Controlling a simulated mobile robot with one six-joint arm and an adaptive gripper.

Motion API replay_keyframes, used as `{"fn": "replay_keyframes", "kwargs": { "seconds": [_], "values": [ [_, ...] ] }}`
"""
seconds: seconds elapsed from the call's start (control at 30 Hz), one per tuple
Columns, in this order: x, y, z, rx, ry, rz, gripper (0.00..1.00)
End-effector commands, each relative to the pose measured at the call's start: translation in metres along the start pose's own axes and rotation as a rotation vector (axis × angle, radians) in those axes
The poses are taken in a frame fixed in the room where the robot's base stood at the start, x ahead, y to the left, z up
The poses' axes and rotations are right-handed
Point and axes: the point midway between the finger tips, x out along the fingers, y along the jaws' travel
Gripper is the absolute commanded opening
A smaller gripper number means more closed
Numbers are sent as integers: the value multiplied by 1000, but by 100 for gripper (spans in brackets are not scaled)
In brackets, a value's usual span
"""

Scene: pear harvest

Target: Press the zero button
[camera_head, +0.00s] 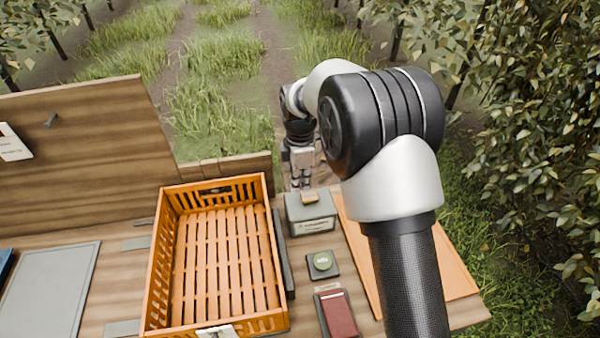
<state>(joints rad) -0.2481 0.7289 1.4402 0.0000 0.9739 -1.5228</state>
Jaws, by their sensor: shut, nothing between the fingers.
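My gripper (300,186) points down beyond the button, at the far edge of the bench, behind a grey-green box (310,219) with a small tan piece on top. Its fingers are shut and empty. It is apart from the button in the picture; its exact height above the bench is hard to tell. My arm covers part of the right side.
An empty orange slatted crate (158,268) stands left of the button. A dark red block (340,314) lies in front of the button. An orange-brown board (455,262) lies to the right, partly behind my arm. A grey panel (48,290) lies at left. A wooden backboard (80,160) rises behind.

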Motion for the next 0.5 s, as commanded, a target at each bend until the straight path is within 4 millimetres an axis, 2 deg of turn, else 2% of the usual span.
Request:
{"fn": "replay_keyframes", "kwargs": {
  "seconds": [0.03, 0.2, 0.5],
  "values": [
    [13, 0, 0, 0, 0, -1, 0],
    [36, 0, 0, 0, 0, 0, 0],
    [46, 0, 0, 0, 0, 2, 0]
  ]
}}
